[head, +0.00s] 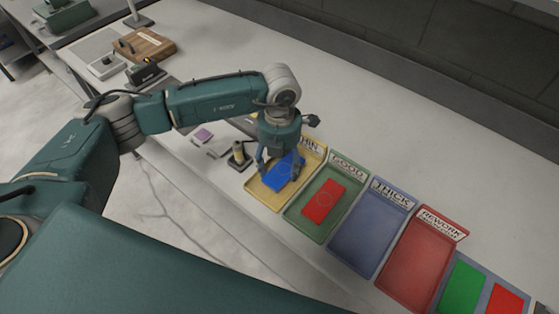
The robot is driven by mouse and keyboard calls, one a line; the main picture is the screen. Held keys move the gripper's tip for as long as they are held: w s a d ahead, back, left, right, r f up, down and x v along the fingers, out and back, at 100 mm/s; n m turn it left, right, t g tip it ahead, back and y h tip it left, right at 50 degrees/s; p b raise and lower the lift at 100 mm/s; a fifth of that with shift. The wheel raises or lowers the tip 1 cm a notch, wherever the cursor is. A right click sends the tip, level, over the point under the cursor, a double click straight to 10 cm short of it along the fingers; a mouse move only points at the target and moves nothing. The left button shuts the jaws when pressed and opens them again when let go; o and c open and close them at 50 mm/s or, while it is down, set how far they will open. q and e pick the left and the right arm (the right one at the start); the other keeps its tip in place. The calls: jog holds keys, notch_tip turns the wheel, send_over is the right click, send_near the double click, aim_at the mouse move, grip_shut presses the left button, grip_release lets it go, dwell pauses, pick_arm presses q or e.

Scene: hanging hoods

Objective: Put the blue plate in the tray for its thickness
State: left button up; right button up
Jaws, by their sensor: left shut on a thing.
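The blue plate (283,174) is a flat blue rectangle over the yellow tray (264,193), whose label is partly hidden and reads "..IN". My left gripper (280,176) points down over this tray, shut on the blue plate. I cannot tell whether the plate touches the tray floor. To the right stand the green tray (302,221) labelled "GOOD" with a red plate (323,203) in it, the empty blue tray (366,235) labelled "THICK", and the red tray (415,265) labelled "REWORK". My right gripper is not in view.
A small dark post (239,156) stands just left of the yellow tray. Green (462,287) and red (505,300) plates lie at the lower right. A wooden box (144,45) sits at the back left. The bench behind the trays is clear.

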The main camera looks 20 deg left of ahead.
pick_arm(q)
jog(key=shift+f, duration=0.1)
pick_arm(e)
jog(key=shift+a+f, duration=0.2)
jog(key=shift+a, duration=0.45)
pick_arm(q)
jog(key=shift+f+b, duration=0.1)
jog(key=shift+b, duration=0.2)
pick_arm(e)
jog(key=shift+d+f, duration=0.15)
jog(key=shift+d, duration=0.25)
pick_arm(q)
jog(key=shift+f+b, duration=0.45)
jog(key=shift+f, duration=0.05)
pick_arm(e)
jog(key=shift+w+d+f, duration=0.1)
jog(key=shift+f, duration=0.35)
